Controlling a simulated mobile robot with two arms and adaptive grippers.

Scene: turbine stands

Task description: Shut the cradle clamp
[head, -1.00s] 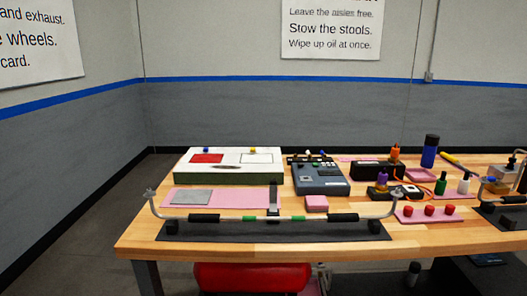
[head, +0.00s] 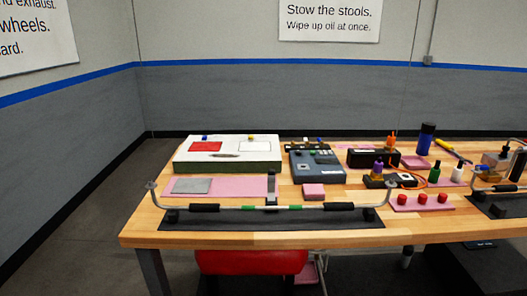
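A long bent metal tube (head: 330,207) with black and green sleeves lies along the front of the wooden table. It rests on small dark supports (head: 171,216) above a black base (head: 270,223). A dark upright piece (head: 271,187), which looks like the clamp arm, stands behind the middle of the tube. It points up, not down over the tube. A second similar tube (head: 478,190) on a black base shows partly at the right edge. Neither of my grippers is in view.
Behind the tube are a pink mat with a grey plate (head: 190,186), a pink block (head: 313,191), a white-topped box (head: 228,153) and a grey device (head: 318,167). Bottles and red caps (head: 422,199) stand to the right.

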